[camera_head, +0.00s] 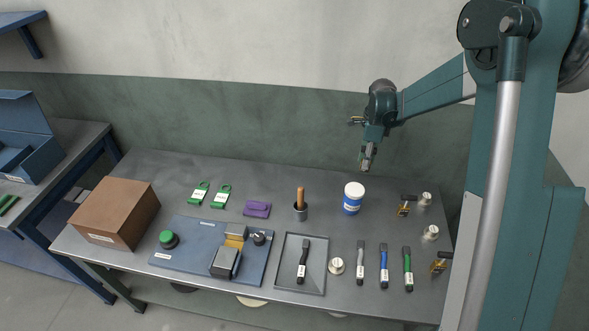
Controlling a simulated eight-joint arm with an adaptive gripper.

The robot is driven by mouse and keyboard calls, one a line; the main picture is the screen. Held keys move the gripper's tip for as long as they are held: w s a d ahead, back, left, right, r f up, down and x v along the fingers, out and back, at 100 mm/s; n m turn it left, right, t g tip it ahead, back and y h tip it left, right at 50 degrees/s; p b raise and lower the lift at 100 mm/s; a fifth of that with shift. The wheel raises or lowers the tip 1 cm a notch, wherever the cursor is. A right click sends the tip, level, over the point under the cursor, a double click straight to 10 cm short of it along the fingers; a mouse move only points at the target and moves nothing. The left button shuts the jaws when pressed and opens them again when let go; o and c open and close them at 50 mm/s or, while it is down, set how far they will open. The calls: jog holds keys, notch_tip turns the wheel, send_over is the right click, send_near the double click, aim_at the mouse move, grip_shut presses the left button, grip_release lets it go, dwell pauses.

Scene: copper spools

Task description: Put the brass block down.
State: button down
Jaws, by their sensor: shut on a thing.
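My gripper (367,162) hangs in the air above the back right of the grey table (300,180), pointing down, a little above and behind the white-lidded blue tub (353,198). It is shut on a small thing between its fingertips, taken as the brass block. The block is mostly hidden by the fingers, and its shape and colour are too small to make out. It is clear of the table.
Brass-coloured pieces (404,208) and metal knobs are at right. Bare tabletop shows at the back.

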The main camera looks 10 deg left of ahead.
jog(key=shift+a, duration=0.1)
jog(key=s+a, duration=0.2)
jog(key=a, duration=2)
jog(key=s+a+n, duration=0.1)
jog(key=s+a, duration=0.1)
jog(key=a, duration=2.1)
jog(key=shift+a+r+p, duration=0.2)
jog(key=shift+a+p, duration=0.05)
jog(key=shift+p, duration=0.1)
jog(key=shift+s+f, duration=0.1)
jog(key=shift+f, duration=0.05)
jog(key=shift+f+b, duration=0.45)
jog(key=shift+f, duration=2.55)
jog(key=shift+f, duration=1.85)
jog(key=shift+f+b, duration=0.15)
jog(key=shift+b, duration=0.2)
